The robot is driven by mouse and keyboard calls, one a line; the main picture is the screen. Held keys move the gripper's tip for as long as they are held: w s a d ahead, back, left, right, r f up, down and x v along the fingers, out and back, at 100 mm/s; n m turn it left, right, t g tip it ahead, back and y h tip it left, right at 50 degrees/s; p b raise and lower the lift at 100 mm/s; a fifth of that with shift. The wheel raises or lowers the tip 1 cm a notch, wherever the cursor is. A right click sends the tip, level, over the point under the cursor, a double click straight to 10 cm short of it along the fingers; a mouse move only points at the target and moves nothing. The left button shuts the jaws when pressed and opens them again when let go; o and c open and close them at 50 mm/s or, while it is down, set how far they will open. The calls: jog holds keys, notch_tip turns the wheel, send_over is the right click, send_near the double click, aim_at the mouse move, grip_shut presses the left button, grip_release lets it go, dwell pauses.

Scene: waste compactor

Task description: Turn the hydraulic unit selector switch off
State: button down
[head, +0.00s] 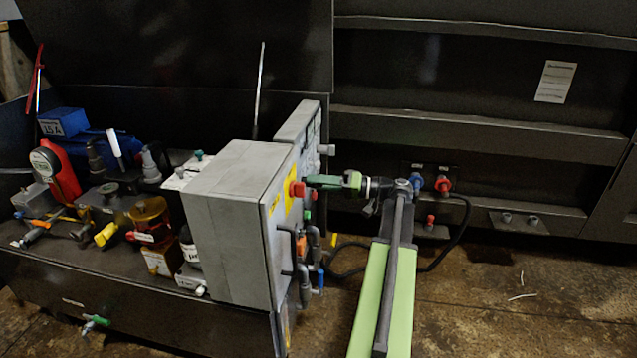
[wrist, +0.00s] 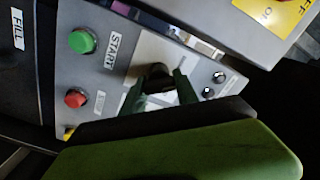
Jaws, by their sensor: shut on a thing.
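The hydraulic unit's grey control panel (wrist: 75,65) fills the upper left of the wrist view, turned at an angle. The dark selector switch (wrist: 157,76) sits on a pale plate of this panel, partly hidden by my green fingers. My gripper (wrist: 158,82) is shut on the switch, one finger on each side of it. The switch's exact angle and its position labels are hard to make out. In the head view my gripper (head: 322,182) reaches left to the panel side of the grey box (head: 235,220), and the switch is hidden there.
A green START button (wrist: 82,41) and a red button (wrist: 76,98) are beside the switch. A red knob (head: 297,188) projects from the box near my fingers. Hoses and fittings (head: 306,265) hang below. Pump parts crowd the left; open floor (head: 480,310) lies right.

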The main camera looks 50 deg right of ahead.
jog(key=m, duration=0.4)
jog(key=shift+f, duration=0.1)
jog(key=shift+m, duration=1.5)
jog(key=c, duration=0.9)
grip_release()
